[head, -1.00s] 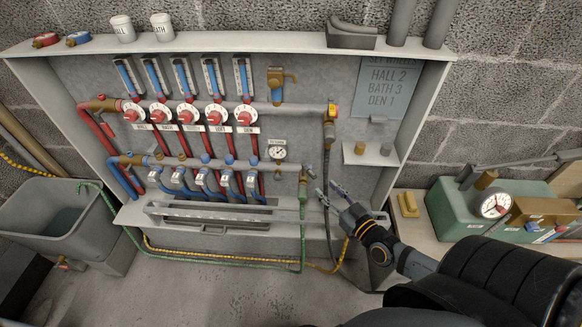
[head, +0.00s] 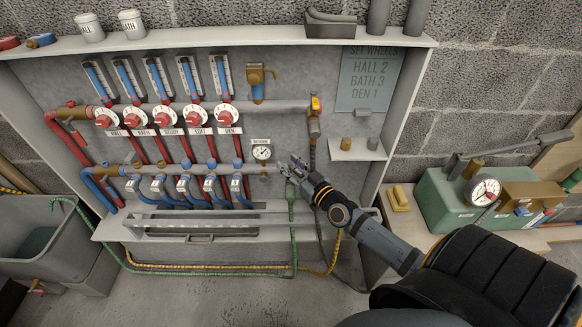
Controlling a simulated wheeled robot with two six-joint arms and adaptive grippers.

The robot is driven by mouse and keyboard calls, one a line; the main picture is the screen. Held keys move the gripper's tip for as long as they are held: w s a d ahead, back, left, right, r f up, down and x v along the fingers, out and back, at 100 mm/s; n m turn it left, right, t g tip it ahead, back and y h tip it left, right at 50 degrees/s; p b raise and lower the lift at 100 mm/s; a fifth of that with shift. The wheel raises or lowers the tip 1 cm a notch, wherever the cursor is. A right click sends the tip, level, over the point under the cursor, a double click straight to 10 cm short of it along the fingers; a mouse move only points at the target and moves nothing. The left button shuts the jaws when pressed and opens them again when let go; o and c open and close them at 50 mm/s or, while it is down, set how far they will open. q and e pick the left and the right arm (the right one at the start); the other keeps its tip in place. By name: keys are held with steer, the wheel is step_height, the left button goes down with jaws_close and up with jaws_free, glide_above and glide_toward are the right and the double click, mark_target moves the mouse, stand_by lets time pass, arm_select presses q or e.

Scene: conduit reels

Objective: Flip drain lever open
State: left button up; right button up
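The lower manifold pipe (head: 190,168) ends at the right in a drain fitting, where a green hose (head: 293,225) hangs down from a green connector (head: 290,190). My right gripper (head: 289,165) is at this pipe end, just above the connector, with its two fingertips apart. The drain lever is too small and too covered by the fingers to make out, so I cannot tell its position or whether the fingers touch it. My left gripper is not in view.
A round pressure gauge (head: 261,152) sits close to the left of my fingers. A yellow-handled valve (head: 315,105) and a small shelf (head: 356,150) are above and to the right. A long tray (head: 215,220) runs below. A green pump box (head: 447,198) stands at the right.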

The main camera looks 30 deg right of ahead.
jaws_close()
stand_by(0.3)
stand_by(0.4)
